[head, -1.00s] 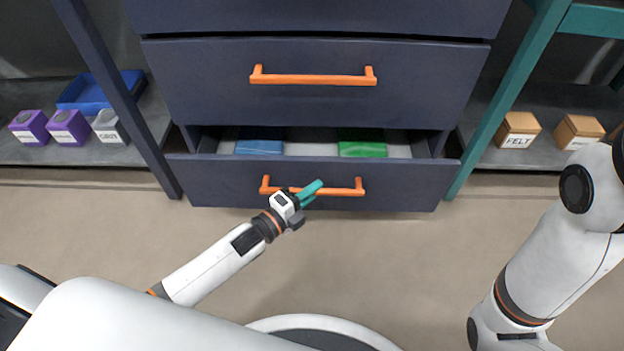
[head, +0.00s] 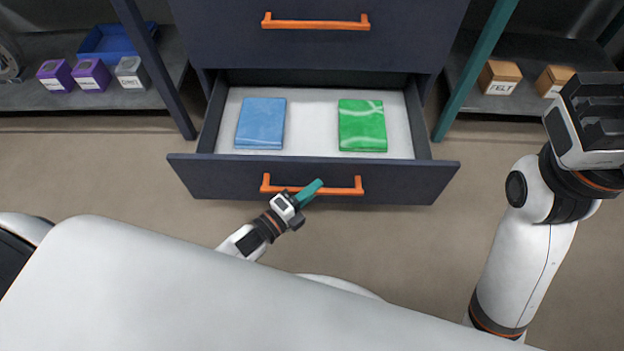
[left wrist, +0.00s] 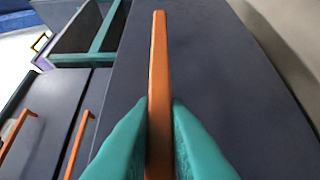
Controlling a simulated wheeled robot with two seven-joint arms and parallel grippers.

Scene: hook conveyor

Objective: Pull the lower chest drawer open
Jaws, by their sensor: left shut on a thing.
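The lower chest drawer (head: 300,181) is dark blue-grey and stands well open, with its white floor showing. Its orange bar handle (head: 340,191) runs across the front. My left gripper (head: 312,190) is shut on the handle near its middle. In the left wrist view the teal fingers (left wrist: 160,140) press on both sides of the orange bar (left wrist: 158,60). A blue packet (head: 261,123) lies at the left inside the drawer and a green packet (head: 362,126) at the right. My right gripper (head: 598,115) is at the right edge, partly cut off; its fingertips are not clear.
The closed drawer above has an orange handle (head: 315,23). A left shelf holds a blue tray (head: 112,40), purple boxes (head: 92,74) and a grey box (head: 131,73). A right shelf holds tan boxes (head: 499,77). The floor before the drawer is clear except for my body.

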